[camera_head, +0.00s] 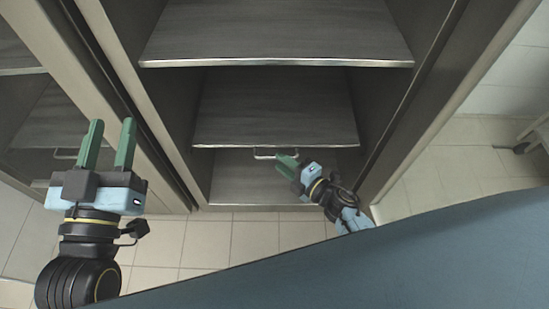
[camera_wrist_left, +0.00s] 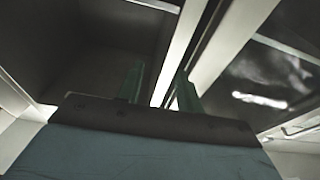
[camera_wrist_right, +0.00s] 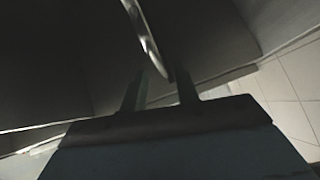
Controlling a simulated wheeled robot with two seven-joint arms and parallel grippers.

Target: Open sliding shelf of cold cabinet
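The cold cabinet stands open in the head view, with a top shelf (camera_head: 275,62), a middle shelf (camera_head: 275,110) and a lower surface (camera_head: 245,180). A metal bar handle (camera_head: 265,154) shows just below the front edge of the middle shelf. My right gripper (camera_head: 286,160) is at the right end of this handle. In the right wrist view its fingers (camera_wrist_right: 160,90) are apart, and the curved handle (camera_wrist_right: 146,35) reaches down towards the gap between them; contact cannot be told. My left gripper (camera_head: 112,128) is open and empty, in front of the cabinet's left side.
The cabinet's left post (camera_head: 125,70) and right post (camera_head: 440,105) frame the opening. A neighbouring cabinet with a handle (camera_head: 65,154) is at the left. Tiled floor (camera_head: 220,240) is clear in front. A wheeled thing (camera_head: 535,138) stands at the far right.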

